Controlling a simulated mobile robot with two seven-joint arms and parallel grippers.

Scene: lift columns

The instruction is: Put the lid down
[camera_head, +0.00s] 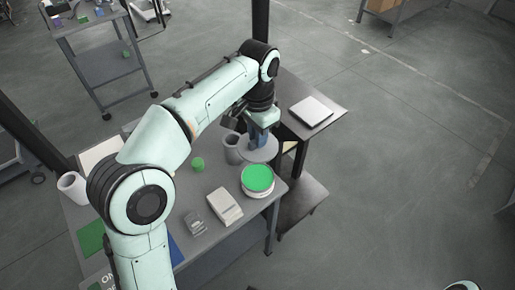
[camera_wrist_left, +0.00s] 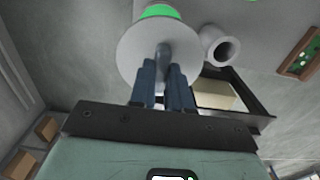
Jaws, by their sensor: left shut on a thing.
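My left gripper (camera_head: 262,137) is shut on the knob of a round grey lid (camera_head: 258,153). The lid, a flat disc, also shows in the left wrist view (camera_wrist_left: 135,48), with the fingers (camera_wrist_left: 165,82) around its knob. In the head view it is beside the far edge of the grey table; its height above the table is hard to tell. A round white container (camera_head: 259,192) with a green top stands just nearer on the table, and its green (camera_wrist_left: 160,12) shows past the lid's rim. My right gripper is out of view.
A grey cylinder (camera_head: 232,150) stands close left of the lid. A small green cylinder (camera_head: 198,164), a white box (camera_head: 224,207) and a grey device (camera_head: 195,223) are on the table (camera_head: 213,238). A dark side table with a white slab (camera_head: 311,111) is behind right.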

